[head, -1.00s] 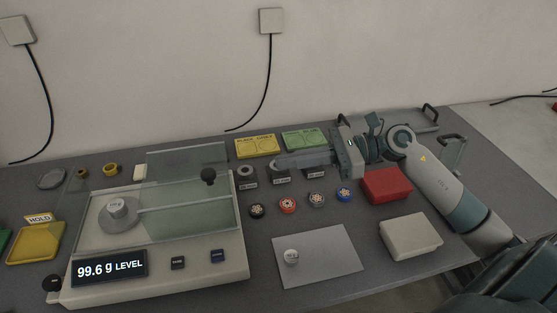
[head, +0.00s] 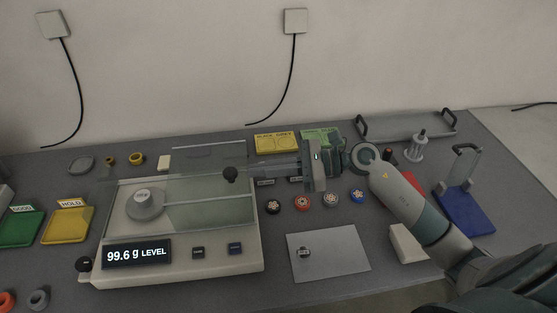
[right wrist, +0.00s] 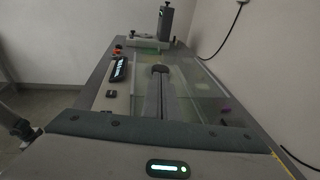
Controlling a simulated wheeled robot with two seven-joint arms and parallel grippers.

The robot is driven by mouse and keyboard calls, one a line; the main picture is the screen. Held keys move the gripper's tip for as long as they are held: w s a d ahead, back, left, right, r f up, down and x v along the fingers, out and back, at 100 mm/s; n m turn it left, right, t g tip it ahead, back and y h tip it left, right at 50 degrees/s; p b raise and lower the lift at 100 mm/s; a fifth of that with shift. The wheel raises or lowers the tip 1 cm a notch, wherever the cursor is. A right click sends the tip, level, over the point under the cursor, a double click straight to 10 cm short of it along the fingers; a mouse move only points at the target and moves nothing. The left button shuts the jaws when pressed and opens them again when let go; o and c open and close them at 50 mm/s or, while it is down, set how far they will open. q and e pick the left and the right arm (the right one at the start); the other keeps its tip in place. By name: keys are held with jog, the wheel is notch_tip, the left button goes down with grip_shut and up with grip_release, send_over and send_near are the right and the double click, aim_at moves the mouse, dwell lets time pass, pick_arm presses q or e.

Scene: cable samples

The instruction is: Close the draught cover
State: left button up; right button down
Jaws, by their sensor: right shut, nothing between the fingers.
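The balance (head: 180,268) stands at the left of the bench, its display reading 99.6 g LEVEL. Its clear draught cover (head: 208,213) lies over the right part of the balance top, leaving the pan with a metal weight (head: 143,196) at the left uncovered. A dark round knob (head: 230,174) stands on the cover. My right gripper (head: 248,171) is shut and empty, its fingertips just right of the knob. In the right wrist view the knob (right wrist: 160,69) is straight beyond the shut fingers (right wrist: 162,80); I cannot tell whether they touch. My left gripper is not in view.
An upright glass pane (head: 208,152) stands behind the cover. Several coloured discs (head: 331,199) and a grey mat (head: 328,254) lie right of the balance. Yellow (head: 68,222) and green (head: 20,228) trays lie left. A blue stand (head: 467,212) is at the far right.

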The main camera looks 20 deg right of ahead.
aim_at(173, 190)
jog(key=shift+p+x, duration=0.4)
jog(key=shift+x, duration=0.75)
jog(key=s+r+x, duration=0.1)
jog(key=x, duration=0.5)
jog(key=a+r+p+x, duration=0.1)
jog(key=x, duration=0.5)
jog(key=s+r+x, duration=0.1)
jog(key=x, duration=0.5)
jog(key=shift+s+a+p, duration=0.15)
jog(key=shift+a+p, duration=0.15)
jog(key=shift+a, duration=0.45)
jog(key=shift+r, duration=0.1)
jog(key=shift+d, duration=0.1)
